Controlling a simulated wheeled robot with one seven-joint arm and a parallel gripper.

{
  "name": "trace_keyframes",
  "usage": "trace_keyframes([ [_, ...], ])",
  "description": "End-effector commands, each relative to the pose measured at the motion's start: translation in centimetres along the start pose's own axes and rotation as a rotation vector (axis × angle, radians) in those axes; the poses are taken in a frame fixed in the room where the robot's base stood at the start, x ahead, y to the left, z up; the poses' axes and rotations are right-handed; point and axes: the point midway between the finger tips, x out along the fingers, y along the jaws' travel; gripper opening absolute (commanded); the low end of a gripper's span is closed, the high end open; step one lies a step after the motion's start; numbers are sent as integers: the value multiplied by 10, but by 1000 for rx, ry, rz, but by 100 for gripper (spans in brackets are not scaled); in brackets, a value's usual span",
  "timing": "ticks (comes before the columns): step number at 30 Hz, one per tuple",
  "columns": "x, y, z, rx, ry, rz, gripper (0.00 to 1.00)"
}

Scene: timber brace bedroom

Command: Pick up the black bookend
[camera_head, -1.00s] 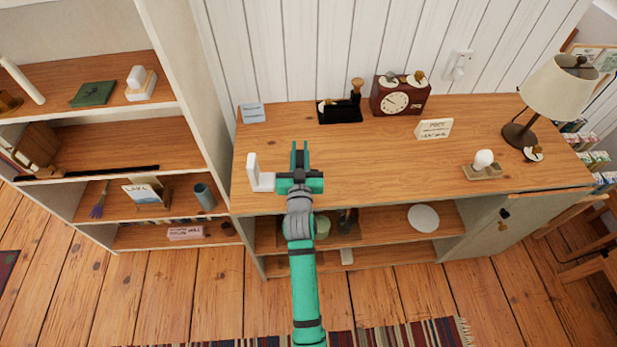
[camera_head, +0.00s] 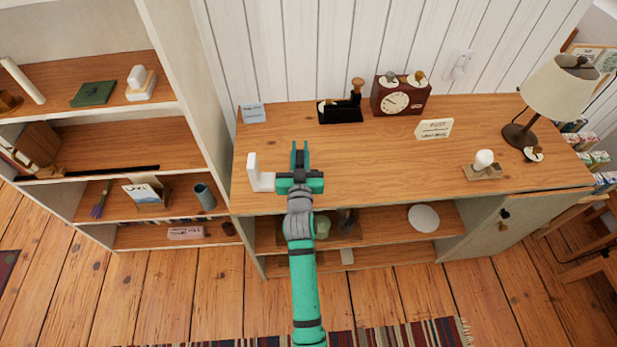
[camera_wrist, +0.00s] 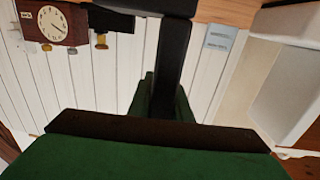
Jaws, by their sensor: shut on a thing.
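The black bookend (camera_wrist: 172,62) shows in the wrist view as a dark upright bar with a wider dark piece at the top of the picture. My gripper (camera_head: 300,152) is shut on it, with the green fingers (camera_wrist: 160,98) against the bar. In the head view my gripper is over the front left of the wooden cabinet top (camera_head: 400,165), and the bookend is mostly hidden by it. I cannot tell whether the bookend touches the top.
A white bookend (camera_head: 254,172) stands just left of my gripper. Behind are a blue card (camera_head: 253,113), a black tape dispenser (camera_head: 342,112) and a red-brown clock (camera_head: 398,100). A white sign (camera_head: 434,129) and lamp (camera_head: 560,88) stand right. The middle top is clear.

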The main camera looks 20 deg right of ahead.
Motion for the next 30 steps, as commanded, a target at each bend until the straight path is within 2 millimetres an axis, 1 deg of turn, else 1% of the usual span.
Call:
trace_keyframes([
  [1,0,0,-4,0,8,0,0],
  [8,0,0,-5,0,8,0,0],
  [13,0,0,-12,2,10,-1,0],
  [21,-1,1,-37,1,10,0,0],
  [25,-8,10,-49,0,9,2,0],
  [30,-20,23,-71,1,10,2,0],
])
